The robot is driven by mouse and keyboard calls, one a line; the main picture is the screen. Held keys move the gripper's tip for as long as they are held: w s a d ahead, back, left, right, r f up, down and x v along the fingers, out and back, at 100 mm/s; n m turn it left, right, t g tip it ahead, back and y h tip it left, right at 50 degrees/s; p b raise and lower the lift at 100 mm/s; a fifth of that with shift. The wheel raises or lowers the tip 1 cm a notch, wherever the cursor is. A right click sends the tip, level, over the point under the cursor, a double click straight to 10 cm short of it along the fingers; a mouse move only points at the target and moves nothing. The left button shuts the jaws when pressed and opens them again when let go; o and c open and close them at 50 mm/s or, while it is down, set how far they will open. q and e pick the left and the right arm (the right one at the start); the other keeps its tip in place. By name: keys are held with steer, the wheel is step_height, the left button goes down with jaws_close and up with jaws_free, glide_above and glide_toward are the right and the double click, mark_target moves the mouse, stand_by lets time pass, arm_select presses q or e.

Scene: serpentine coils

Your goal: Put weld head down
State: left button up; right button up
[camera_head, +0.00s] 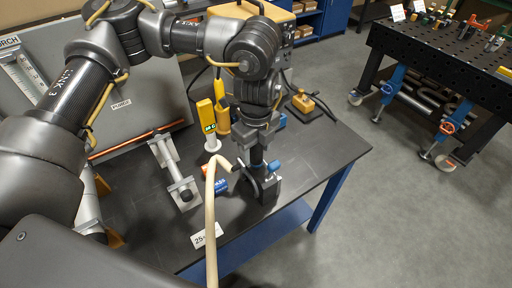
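The weld head (266,186) is a dark, compact tool with a blue knob (273,167) and a beige hose (210,205) running from its left side toward the bottom of the view. It is near the front edge of the black bench (320,150). My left gripper (257,158) points straight down from above and appears shut on the weld head's top. The fingertips are mostly hidden, and I cannot tell whether the head touches the bench. My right gripper is not in view.
A yellow pedal (303,103) sits behind. The bench's right part is clear. A perforated table (440,55) stands apart.

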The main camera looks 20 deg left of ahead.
arm_select(q)
steer(key=shift+r, duration=0.1)
steer(key=shift+w+r, duration=0.1)
steer(key=shift+r, duration=0.15)
step_height(320, 180, up, 11)
steer(key=b, duration=0.3)
steer(key=shift+f, duration=0.2)
steer(key=shift+r, duration=0.5)
